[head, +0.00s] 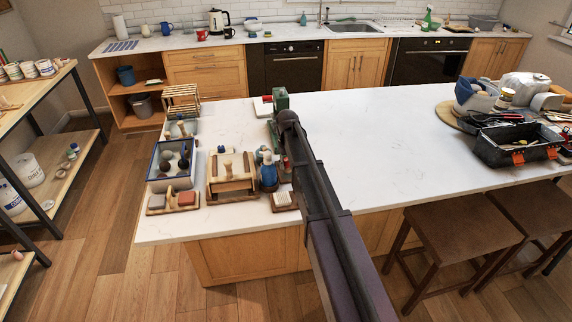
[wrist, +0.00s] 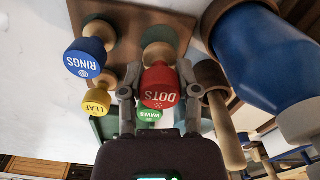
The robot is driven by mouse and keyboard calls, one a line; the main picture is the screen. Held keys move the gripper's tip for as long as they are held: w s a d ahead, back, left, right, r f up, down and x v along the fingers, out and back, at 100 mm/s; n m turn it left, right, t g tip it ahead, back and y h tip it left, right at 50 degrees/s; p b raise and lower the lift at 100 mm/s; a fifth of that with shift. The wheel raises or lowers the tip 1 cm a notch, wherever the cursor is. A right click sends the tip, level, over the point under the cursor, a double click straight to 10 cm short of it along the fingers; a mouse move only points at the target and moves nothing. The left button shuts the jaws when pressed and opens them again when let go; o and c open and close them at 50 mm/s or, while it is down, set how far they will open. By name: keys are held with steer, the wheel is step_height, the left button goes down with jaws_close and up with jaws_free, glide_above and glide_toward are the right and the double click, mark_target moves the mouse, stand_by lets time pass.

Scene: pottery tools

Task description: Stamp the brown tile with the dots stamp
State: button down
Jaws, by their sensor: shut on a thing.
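In the wrist view, the dots stamp (wrist: 160,88) has a red cap marked DOTS and a pale wooden body. My gripper (wrist: 160,92) is shut on it, one finger on each side of the cap. A brown board (wrist: 128,22) lies behind the stamps; I cannot tell whether the dots stamp still touches it. The rings stamp (wrist: 86,58), leaf stamp (wrist: 97,98) and waves stamp (wrist: 149,116) are close by. In the head view my arm hides the gripper and the stamp. A reddish-brown tile (head: 187,198) lies at the counter's left front; I cannot tell if it is the brown tile.
A blue cylinder (wrist: 265,58) stands close right of my gripper. A wooden box (head: 232,176) and a blue-rimmed tray (head: 152,181) crowd the island's left end. A dark toolbox (head: 515,145) is at the right. The island's middle (head: 370,140) is clear.

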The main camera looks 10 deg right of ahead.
steer(key=shift+f+b, duration=0.6)
steer(key=shift+f, duration=0.25)
steer(key=shift+f+b, duration=0.3)
stand_by(0.4)
steer(key=shift+c, duration=1.3)
jaws_free()
steer(key=shift+r, duration=0.1)
